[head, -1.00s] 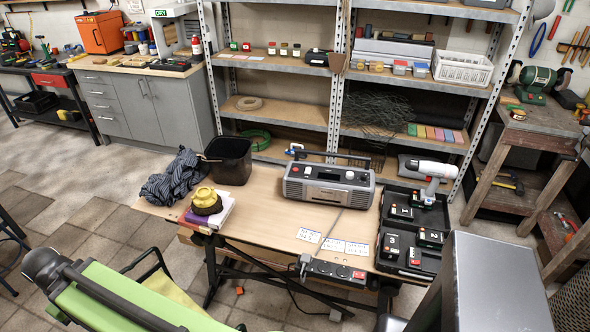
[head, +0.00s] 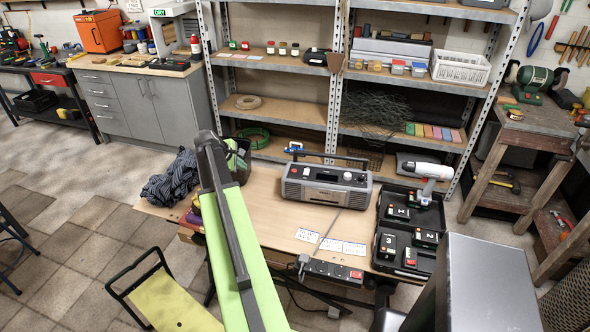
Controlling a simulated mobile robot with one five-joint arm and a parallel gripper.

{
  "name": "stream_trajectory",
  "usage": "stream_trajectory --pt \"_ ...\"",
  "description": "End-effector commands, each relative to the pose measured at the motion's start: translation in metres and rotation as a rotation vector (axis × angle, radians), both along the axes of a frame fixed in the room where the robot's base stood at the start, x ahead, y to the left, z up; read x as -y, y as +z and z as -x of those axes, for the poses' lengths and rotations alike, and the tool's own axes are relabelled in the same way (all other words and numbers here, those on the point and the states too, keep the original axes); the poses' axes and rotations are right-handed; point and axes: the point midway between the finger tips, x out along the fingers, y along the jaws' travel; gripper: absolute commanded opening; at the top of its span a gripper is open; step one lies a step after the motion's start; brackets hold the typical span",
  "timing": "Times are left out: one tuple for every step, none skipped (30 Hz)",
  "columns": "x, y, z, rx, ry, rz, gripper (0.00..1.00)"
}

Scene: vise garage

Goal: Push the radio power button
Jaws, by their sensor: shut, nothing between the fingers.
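The grey radio (head: 325,192) stands upright on the wooden workbench (head: 270,215), with its dark carrying handle raised along the top. Its front faces me. My green arm link rises from the bottom of the head view, left of the radio, and covers part of the bench. My gripper cannot be made out; it seems hidden behind the link. No part of my arm touches the radio in this view.
A black tray (head: 425,216) with numbered items and a white-headed tool stands right of the radio. Paper cards (head: 331,243) and a power strip (head: 333,269) lie at the front edge. A dark cloth (head: 170,180) lies left of my arm. Bare bench lies between arm and radio.

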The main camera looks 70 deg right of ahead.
Motion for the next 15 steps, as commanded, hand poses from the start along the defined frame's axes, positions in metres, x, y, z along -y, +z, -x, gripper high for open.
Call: stream_trajectory --pt "0.031 0.007 0.024 -0.035 0.000 0.021 0.00" --pt "0.046 0.010 0.037 -0.057 0.004 0.033 0.00" --pt "0.064 0.015 0.055 -0.087 0.010 0.047 0.00" --pt "0.077 0.018 0.068 -0.109 0.014 0.056 0.00" --pt "0.088 0.020 0.081 -0.130 0.018 0.065 0.00" --pt "0.102 0.024 0.096 -0.155 0.023 0.075 0.00" --pt "0.111 0.026 0.106 -0.172 0.026 0.080 0.00" --pt "0.118 0.028 0.116 -0.190 0.030 0.085 0.00" --pt "0.127 0.030 0.127 -0.207 0.033 0.091 0.00" --pt "0.131 0.032 0.133 -0.218 0.036 0.094 0.00" --pt "0.136 0.033 0.139 -0.228 0.037 0.097 0.00" --pt "0.140 0.034 0.145 -0.239 0.039 0.098 0.00" --pt "0.142 0.034 0.147 -0.244 0.040 0.100 0.00" --pt "0.143 0.035 0.149 -0.248 0.041 0.101 0.00" --pt "0.144 0.035 0.151 -0.251 0.042 0.101 0.00"
